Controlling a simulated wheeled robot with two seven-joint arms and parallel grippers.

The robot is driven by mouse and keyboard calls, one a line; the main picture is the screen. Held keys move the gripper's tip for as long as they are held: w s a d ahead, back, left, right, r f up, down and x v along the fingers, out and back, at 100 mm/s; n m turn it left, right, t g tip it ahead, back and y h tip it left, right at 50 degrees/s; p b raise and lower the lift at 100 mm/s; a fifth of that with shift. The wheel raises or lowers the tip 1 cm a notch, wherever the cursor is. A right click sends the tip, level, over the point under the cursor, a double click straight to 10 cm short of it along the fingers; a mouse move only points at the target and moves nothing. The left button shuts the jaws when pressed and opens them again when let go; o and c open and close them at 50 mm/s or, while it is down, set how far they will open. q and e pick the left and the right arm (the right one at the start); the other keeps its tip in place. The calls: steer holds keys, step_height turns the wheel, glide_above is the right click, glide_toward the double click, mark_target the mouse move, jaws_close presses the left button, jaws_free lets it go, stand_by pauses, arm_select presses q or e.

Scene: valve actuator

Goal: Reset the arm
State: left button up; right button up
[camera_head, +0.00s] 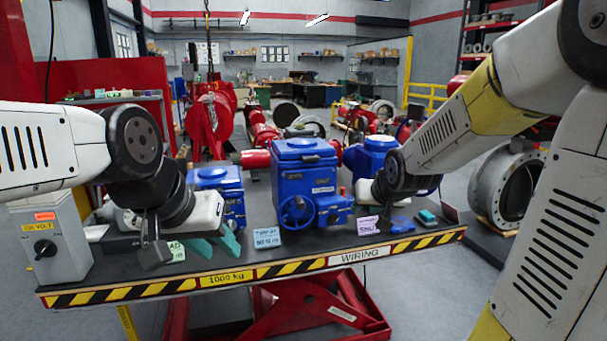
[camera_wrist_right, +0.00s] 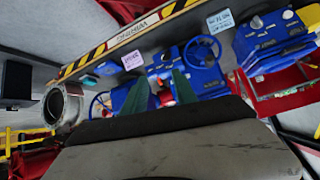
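Three blue valve actuators stand on the table: a large middle one (camera_head: 305,172) with a handwheel (camera_head: 297,212), one at left (camera_head: 216,180) partly behind my left gripper, and one at right (camera_head: 374,155) partly behind my right arm. My left gripper (camera_head: 213,245) points down over the table's front left, its teal fingers apart and nothing seen between them.
A grey switch box (camera_head: 50,245) stands at the table's left end. A large grey pipe flange (camera_head: 507,185) stands right of the table. Red valves fill the background.

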steer(key=s+r+g, duration=0.1)
steer(key=s+r, duration=0.1)
steer(key=s, duration=0.9)
steer(key=s+a+r+g, duration=0.1)
steer(key=s+r+g, duration=0.1)
steer(key=s, duration=1)
steer(key=shift+r+n+y, duration=0.3)
steer(key=shift+y, duration=0.1)
steer(key=shift+a, duration=0.1)
stand_by(1.7)
